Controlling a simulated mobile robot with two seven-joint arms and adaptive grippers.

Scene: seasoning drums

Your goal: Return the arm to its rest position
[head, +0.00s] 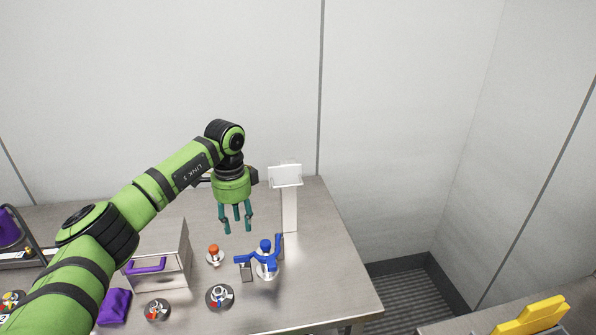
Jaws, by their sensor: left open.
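My left arm (165,182) comes in from the lower left, green with black joints, and reaches over the metal table (330,290). My left gripper (236,226) points down with its teal fingers apart and nothing between them. It hangs above the table, behind a small white piece with an orange top (214,254) and to the left of the white stand (290,208). My right gripper is not in view.
A blue-armed fixture (265,254) stands right of the gripper. A metal box with a purple handle (172,275), a purple block (115,306) and small round fixtures (219,296) are at the front left. A yellow item (535,316) lies at the far right. The table's right front is clear.

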